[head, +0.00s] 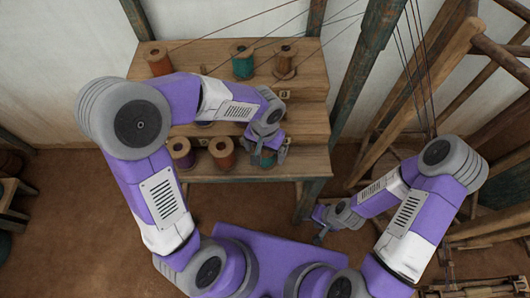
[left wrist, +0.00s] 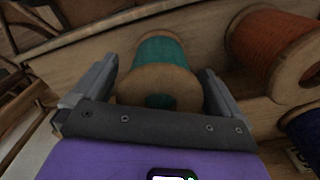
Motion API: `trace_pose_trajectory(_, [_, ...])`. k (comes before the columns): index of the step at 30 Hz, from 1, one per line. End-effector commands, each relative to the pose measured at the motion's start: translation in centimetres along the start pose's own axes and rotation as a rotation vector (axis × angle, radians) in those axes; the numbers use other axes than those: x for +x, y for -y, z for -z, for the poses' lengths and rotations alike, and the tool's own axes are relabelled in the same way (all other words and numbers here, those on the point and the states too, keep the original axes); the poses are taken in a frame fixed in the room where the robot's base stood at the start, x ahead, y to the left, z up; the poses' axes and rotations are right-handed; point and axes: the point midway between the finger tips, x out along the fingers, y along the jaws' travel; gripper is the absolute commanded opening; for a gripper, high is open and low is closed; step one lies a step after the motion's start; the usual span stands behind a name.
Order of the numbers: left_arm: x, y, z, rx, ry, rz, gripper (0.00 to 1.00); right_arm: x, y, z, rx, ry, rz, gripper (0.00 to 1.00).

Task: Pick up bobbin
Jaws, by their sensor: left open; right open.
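A teal bobbin (head: 267,161) with wooden ends stands on the lowest step of the wooden rack, at its right end. My left gripper (head: 264,146) is over it and hides much of it in the head view. In the left wrist view, the teal bobbin (left wrist: 160,82) shows between the two spread fingers of my left gripper (left wrist: 158,74), with a gap visible on each side. My right gripper (head: 321,226) is open and empty, low to the right of the rack and away from the bobbins.
The stepped rack (head: 215,90) holds other bobbins. An orange bobbin (head: 221,153) stands left of the teal one, with a purple bobbin (head: 180,153) further left. The top step has several more. Loom posts (head: 365,80) and threads stand at the right.

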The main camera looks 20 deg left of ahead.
Motion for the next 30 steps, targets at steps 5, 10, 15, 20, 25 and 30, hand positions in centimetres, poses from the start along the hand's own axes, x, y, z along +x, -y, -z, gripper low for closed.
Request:
trace_pose_trajectory(5, [-0.1,0.0,0.0,0.0,0.0,0.0,0.82,-0.1,0.0,0.0,0.0,0.0,0.0,0.43])
trace_pose_trajectory(10, [-0.1,0.0,0.0,0.0,0.0,0.0,0.56,-0.1,0.0,0.0,0.0,0.0,0.0,0.43])
trace_pose_trajectory(15, [-0.1,0.0,0.0,0.0,0.0,0.0,0.43,-0.1,0.0,0.0,0.0,0.0,0.0,0.43])
trace_pose_trajectory(20, [-0.3,0.0,0.0,0.0,-0.001,0.0,0.43,-0.1,0.1,0.0,0.0,0.0,0.0,0.43])
trace_pose_trajectory(25, [-2.6,0.0,0.1,0.0,-0.004,-0.001,0.43,-1.1,0.4,0.0,0.0,0.0,0.0,0.43])
trace_pose_trajectory(30, [-6.3,0.0,0.1,0.0,-0.005,-0.001,0.43,-2.3,0.9,-0.1,0.0,0.0,0.0,0.43])
